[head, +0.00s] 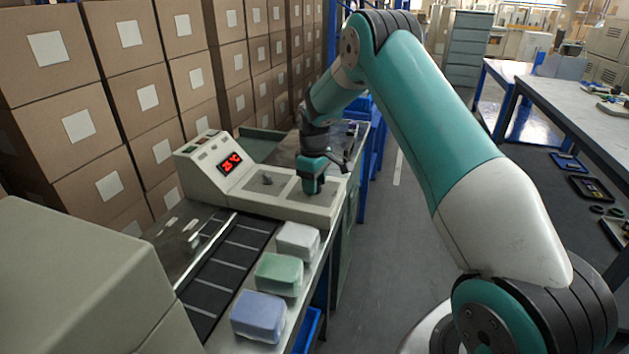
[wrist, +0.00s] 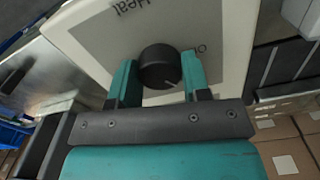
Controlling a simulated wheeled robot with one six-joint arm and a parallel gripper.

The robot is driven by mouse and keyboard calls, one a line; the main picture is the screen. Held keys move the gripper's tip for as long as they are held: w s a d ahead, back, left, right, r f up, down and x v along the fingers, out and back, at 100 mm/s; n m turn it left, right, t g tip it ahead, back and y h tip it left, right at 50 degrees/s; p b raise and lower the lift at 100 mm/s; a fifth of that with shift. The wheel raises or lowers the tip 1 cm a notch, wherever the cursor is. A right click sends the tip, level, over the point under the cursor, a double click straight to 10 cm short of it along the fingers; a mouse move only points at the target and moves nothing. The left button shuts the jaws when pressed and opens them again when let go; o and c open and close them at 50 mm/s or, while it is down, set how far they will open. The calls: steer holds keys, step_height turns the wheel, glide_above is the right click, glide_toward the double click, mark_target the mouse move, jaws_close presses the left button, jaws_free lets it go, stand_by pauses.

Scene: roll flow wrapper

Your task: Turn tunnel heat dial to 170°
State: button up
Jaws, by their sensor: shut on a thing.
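The tunnel heat dial (wrist: 159,66) is a round black knob on a pale panel in the wrist view. A small light pointer mark shows near its lower right edge. The word "Heat" is printed on the panel above it, upside down or tilted in this view. My gripper (wrist: 160,72) has its teal fingers on either side of the knob and is shut on it. In the head view my gripper (head: 309,188) points down at the right part of the control panel (head: 300,207) and hides the dial.
Another small knob (head: 267,179) sits on the panel left of my gripper. White (head: 298,240), green (head: 279,272) and blue (head: 258,315) packs lie along the machine's front beside a dark conveyor (head: 222,268). Stacked cartons (head: 75,125) stand behind. The aisle floor at right is open.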

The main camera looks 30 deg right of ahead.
steer(key=m, duration=0.7)
steer(key=shift+w+r+p, duration=0.15)
steer(key=shift+p, duration=0.25)
steer(key=m, duration=0.7)
steer(key=shift+m+p, duration=0.3)
steer(key=shift+m, duration=0.1)
steer(key=m, duration=1)
steer(key=o, duration=0.8)
steer(key=shift+o, duration=0.6)
